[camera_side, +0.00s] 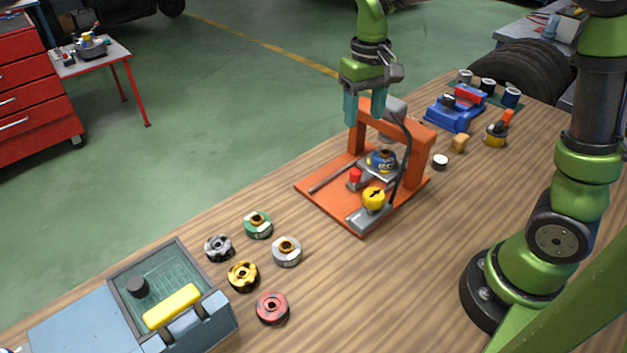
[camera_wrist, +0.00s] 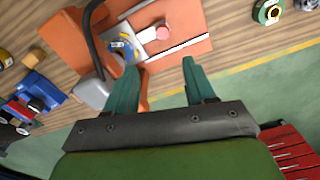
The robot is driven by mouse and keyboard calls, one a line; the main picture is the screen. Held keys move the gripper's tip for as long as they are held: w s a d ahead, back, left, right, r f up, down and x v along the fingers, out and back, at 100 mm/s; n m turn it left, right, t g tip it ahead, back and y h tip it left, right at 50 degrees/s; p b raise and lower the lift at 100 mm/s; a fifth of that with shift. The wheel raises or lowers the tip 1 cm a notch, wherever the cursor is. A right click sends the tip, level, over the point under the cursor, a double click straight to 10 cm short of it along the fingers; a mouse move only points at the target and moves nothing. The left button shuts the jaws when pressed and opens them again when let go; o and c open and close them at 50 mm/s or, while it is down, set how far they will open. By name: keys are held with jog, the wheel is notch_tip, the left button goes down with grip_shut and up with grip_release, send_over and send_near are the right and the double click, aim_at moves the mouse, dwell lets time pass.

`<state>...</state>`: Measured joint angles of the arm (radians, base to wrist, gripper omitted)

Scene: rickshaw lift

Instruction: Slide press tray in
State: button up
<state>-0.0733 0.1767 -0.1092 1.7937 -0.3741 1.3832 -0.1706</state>
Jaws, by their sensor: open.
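The orange press (camera_side: 425,150) stands on its orange base plate (camera_side: 318,187) near the table's far edge. Its grey tray (camera_side: 371,214) sits at the front of the base, with a yellow knob (camera_side: 374,198) bearing a black arrow above it. A red button-like piece (camera_side: 355,175) is behind the knob, and a blue and yellow part (camera_side: 382,160) sits under the press frame. My gripper (camera_side: 364,112) is open and empty, pointing down above the press's far left side. In the wrist view the open fingers (camera_wrist: 160,78) flank empty space, with the base plate (camera_wrist: 182,22) beyond.
Several ring-shaped parts (camera_side: 272,308) lie left of the press. A blue-grey box (camera_side: 90,315) with a yellow handle (camera_side: 172,306) is at the front left. A blue vise (camera_side: 455,112) and small parts stand behind the press. Bare wood lies at the front middle.

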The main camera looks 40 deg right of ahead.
notch_tip(320, 180, up, 2)
jog(key=shift+r, duration=0.2)
jog(key=s+a+r+t+y, duration=0.1)
jog(key=s+a+t, duration=0.1)
jog(key=s, duration=0.5)
jog(key=s+a+r+m+t+y, duration=0.1)
jog(key=s+a+r+t, duration=0.1)
jog(key=s+t, duration=0.3)
jog(key=shift+s, duration=1.1)
